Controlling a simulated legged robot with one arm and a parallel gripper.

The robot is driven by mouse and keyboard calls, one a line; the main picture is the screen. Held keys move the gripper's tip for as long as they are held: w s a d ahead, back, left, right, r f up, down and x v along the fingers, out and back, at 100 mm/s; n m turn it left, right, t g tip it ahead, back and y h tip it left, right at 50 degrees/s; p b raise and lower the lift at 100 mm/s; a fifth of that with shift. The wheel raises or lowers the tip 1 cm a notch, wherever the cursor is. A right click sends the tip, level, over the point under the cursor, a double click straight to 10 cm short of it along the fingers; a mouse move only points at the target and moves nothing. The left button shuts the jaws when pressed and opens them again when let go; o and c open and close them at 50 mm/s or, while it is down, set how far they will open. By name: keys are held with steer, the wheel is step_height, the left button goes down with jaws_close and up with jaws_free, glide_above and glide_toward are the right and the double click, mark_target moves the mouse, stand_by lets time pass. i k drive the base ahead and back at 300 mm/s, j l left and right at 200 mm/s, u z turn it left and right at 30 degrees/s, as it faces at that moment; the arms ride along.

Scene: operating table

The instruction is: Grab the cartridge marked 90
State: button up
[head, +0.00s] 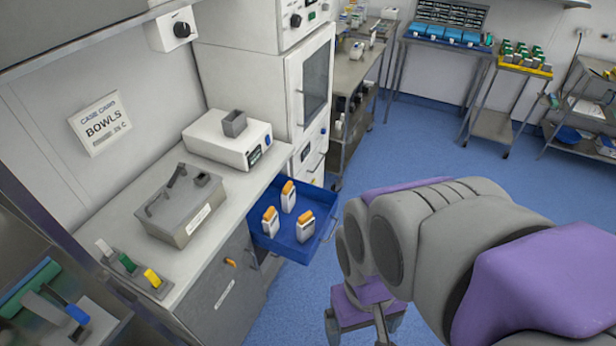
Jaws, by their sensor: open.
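Three white cartridges with orange caps stand upright in an open blue drawer (285,246). One is at the left (270,222), one at the back (288,196) and one at the right (304,227). Their markings are too small to read, so I cannot tell which is marked 90. My gripper (362,325) shows partly at the lower middle, below my large grey and purple arm. It is open, to the right of the drawer and apart from the cartridges. My arm hides part of it.
The counter (150,215) left of the drawer holds a grey lidded bath (185,220), a white device (215,140) and a rack of coloured-handled items (130,268). A white cabinet (290,95) stands behind the drawer. Blue floor (420,150) is clear beyond my arm.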

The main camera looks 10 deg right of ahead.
mark_target(287, 195)
steer(key=i+j+z, duration=0.15)
steer(key=i+z, duration=0.15)
steer(key=i, duration=0.15)
steer(key=i+j+z, duration=0.35)
steer(key=i+l, duration=0.05)
steer(key=i, duration=0.05)
